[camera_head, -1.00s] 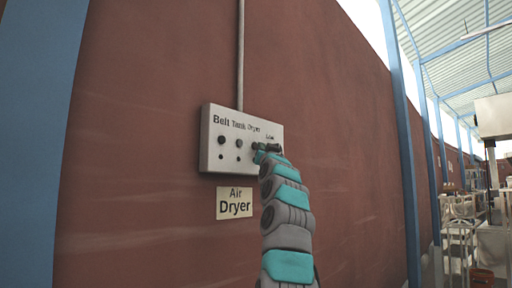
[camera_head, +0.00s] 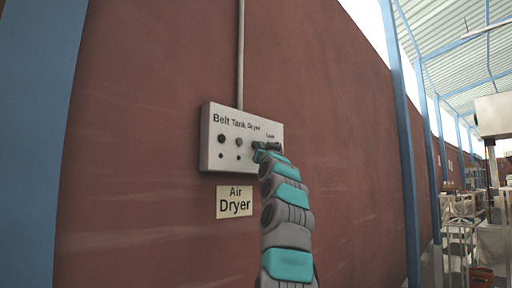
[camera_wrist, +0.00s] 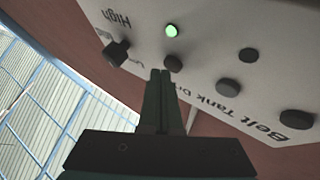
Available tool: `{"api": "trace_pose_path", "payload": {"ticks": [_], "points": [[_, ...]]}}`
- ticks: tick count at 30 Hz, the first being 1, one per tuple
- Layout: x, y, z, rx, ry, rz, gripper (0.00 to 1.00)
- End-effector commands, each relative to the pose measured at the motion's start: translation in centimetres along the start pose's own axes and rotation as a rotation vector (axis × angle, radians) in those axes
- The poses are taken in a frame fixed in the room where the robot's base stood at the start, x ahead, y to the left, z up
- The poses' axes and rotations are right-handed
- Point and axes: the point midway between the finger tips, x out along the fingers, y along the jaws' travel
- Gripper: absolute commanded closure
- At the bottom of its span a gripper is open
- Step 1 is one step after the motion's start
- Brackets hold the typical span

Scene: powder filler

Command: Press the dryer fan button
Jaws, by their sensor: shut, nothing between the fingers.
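The grey control box (camera_head: 208,160) is on the wall, labelled Belt, Tank and Dryer. The dark round dryer button (camera_wrist: 173,63) shows in the wrist view just past my fingertips; my arm hides it in the head view. A small light (camera_wrist: 171,30) beside it glows green. My gripper (camera_wrist: 160,72) is shut and empty, its tips at or very near the dryer button; I cannot tell whether they touch. My gripper (camera_head: 262,148) also shows in front of the box's right half in the head view.
The tank button (camera_wrist: 228,87) and belt button (camera_wrist: 297,119) are to the right in the wrist view. A dark selector switch (camera_wrist: 117,52) is to the left. An Air Dryer sign (camera_head: 234,202) is below the box. A blue post (camera_head: 405,150) stands to the right.

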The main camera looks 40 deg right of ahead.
Motion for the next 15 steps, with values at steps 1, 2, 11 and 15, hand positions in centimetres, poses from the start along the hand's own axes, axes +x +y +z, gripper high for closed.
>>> {"api": "trace_pose_path", "payload": {"ticks": [1,2,11,15], "points": [[-0.20,0.11,-0.03,0.000,0.001,0.000,1.00],[-0.26,0.15,-0.08,0.000,0.001,0.000,1.00],[-0.31,0.21,-0.19,0.000,0.000,0.000,1.00],[-0.71,0.51,-0.37,0.000,0.000,0.000,1.00]]}}
